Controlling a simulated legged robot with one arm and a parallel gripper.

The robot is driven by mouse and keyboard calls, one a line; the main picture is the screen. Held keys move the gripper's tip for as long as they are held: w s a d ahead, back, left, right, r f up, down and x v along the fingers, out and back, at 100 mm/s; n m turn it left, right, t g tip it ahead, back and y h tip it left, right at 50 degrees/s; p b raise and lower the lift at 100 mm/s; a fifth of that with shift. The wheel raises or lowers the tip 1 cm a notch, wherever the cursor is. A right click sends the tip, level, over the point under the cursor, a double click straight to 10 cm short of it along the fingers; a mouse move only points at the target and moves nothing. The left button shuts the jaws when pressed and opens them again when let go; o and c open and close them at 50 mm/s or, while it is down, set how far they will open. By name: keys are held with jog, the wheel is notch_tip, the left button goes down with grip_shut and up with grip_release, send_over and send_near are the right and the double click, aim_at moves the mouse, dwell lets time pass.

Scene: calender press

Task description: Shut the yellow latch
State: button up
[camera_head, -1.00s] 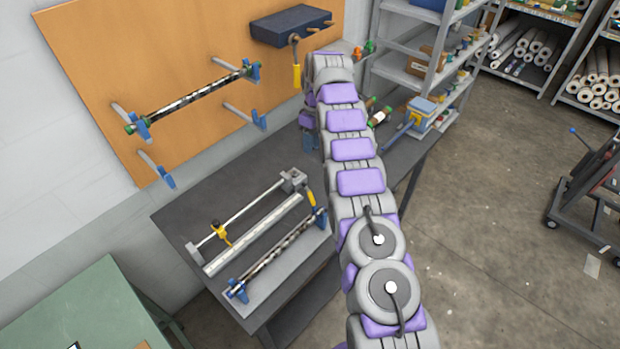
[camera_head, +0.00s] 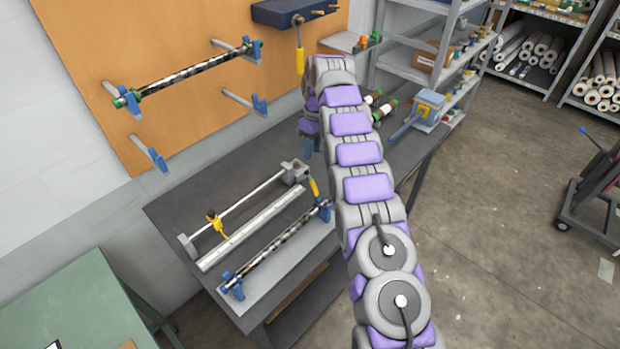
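A grey press fixture with a rail and a long pale bar lies on the dark workbench (camera_head: 178,212). A yellow handle (camera_head: 314,188) stands tilted at the fixture's right end, above a blue roller support (camera_head: 323,209). A small yellow clamp (camera_head: 215,222) sits on the left part of the rail. I cannot tell for sure which of these is the latch. A dark patterned roller (camera_head: 275,248) rests on blue supports in front. My gripper (camera_head: 308,147) hangs above the bench, behind and above the yellow handle, apart from it. Its fingers are small and partly hidden by my arm.
Another roller (camera_head: 190,74) rests on pegs on the orange wall board (camera_head: 85,40). A yellow-handled tool (camera_head: 299,61) hangs under a dark blue box (camera_head: 290,12). A blue-and-yellow container (camera_head: 429,105) stands at the bench's right end. A green table (camera_head: 75,305) is at lower left.

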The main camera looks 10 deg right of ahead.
aim_at(311, 183)
jog(key=f, duration=0.1)
jog(key=a+f, duration=0.1)
jog(key=f, duration=0.1)
jog(key=shift+s+a+f, duration=0.1)
jog(key=shift+s+a, duration=0.1)
jog(key=shift+s, duration=0.05)
jog(key=f, duration=0.5)
jog(key=shift+s+d+f, duration=0.15)
jog(key=shift+s, duration=0.1)
jog(key=shift+f, duration=0.3)
jog(key=shift+a, duration=0.2)
jog(key=shift+a, duration=0.1)
grip_shut()
